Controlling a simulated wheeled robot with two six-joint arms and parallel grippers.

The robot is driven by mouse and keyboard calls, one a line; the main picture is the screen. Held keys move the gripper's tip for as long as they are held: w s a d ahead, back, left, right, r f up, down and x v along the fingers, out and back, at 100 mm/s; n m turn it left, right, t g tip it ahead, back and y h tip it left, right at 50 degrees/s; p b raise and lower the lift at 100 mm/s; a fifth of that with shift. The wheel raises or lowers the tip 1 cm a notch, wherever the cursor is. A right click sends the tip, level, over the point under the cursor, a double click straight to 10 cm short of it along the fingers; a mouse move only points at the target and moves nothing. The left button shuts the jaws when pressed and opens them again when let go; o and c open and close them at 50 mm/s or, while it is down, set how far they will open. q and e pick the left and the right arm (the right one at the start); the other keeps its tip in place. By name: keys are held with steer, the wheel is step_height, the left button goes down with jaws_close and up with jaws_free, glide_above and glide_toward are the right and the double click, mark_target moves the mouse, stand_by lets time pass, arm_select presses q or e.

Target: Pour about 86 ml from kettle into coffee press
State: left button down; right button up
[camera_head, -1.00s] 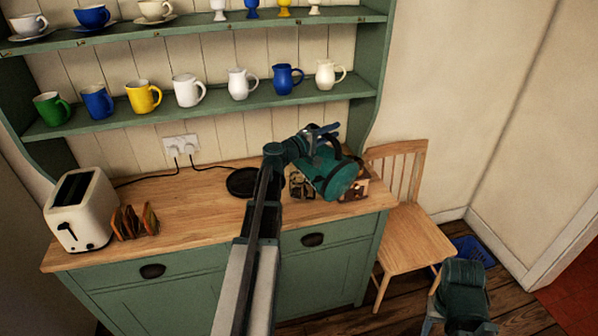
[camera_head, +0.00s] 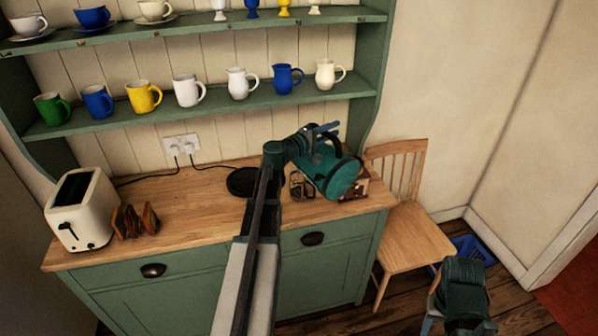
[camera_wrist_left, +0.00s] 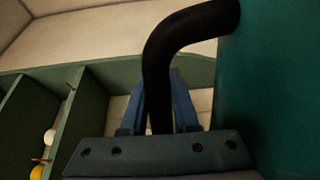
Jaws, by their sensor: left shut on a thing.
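The teal kettle (camera_head: 329,172) is held tilted above the right end of the wooden counter, its round base facing right and toward me. My left gripper (camera_head: 318,131) is shut on its black handle; in the left wrist view the handle (camera_wrist_left: 157,75) passes between the blue fingers, with the kettle's teal side (camera_wrist_left: 270,80) at right. The coffee press (camera_head: 298,186) appears to be the small glass-and-metal piece on the counter, left of the kettle and partly hidden. The spout and any stream are hidden. My right arm's end (camera_head: 464,290) is low at right; its jaws are unclear.
A brown box (camera_head: 359,188) stands behind and below the kettle. A round black base (camera_head: 243,182) lies left of the press. A toaster (camera_head: 82,210) and toast rack (camera_head: 134,221) are at left. A chair (camera_head: 405,235) stands right of the dresser. Mugs and jugs line the shelf above.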

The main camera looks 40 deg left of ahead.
mark_target(353, 167)
arm_select(q)
steer(key=shift+w+a+r+n+p, duration=0.2)
steer(key=shift+a+r+n+p, duration=0.15)
steer(key=shift+a, duration=0.25)
stand_by(0.9)
steer(key=s+d+f+m+b, duration=0.1)
steer(key=d+f+b, duration=0.1)
steer(key=d, duration=0.1)
steer(key=s+d+f+m+b, duration=0.1)
steer(key=d+f+m+b, duration=0.1)
steer(key=d, duration=0.1)
steer(key=d+f+m+b, duration=0.2)
steer(key=d, duration=0.1)
steer(key=shift+s+f+b, duration=0.15)
steer(key=shift+s+b, duration=0.15)
steer(key=shift+s, duration=0.1)
steer(key=shift+d+f, duration=0.1)
steer(key=shift+s+d+f+m+b, duration=0.1)
steer(key=shift+d+f+m+b, duration=0.25)
steer(key=shift+f+b, duration=0.2)
steer(key=shift+s+d+f+m+b, duration=0.1)
steer(key=shift+d+f+m+b, duration=0.1)
steer(key=shift+f+m+b, duration=0.3)
steer(key=shift+d+f+m+b, duration=0.2)
steer(key=shift+d+m+b, duration=0.05)
steer(key=shift+m+b, duration=0.05)
steer(key=shift+f, duration=0.1)
